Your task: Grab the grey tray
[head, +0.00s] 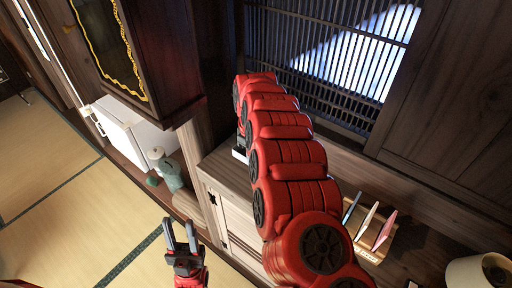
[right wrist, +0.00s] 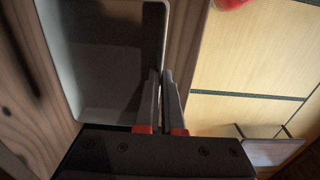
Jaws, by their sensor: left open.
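The grey tray (right wrist: 100,60) fills the left of the right wrist view. It has a pale rim and a dark, shaded inside, and it rests on a wooden surface. My right gripper (right wrist: 161,74) has its fingers close together, one on each side of the tray's right rim, shut on it. In the head view my red right arm hides most of that gripper and the tray; only a small pale edge (head: 239,156) shows beside the arm's far end. My left gripper (head: 180,231) is open and empty, low over the tatami side, away from the tray.
The wooden cabinet (head: 238,222) stands under my right arm, with a slatted window behind. A small rack (head: 372,237) with several upright items and a white cylinder (head: 477,270) are at the right. A greenish vase (head: 168,172) stands left of the cabinet. The tatami floor (head: 60,225) is clear.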

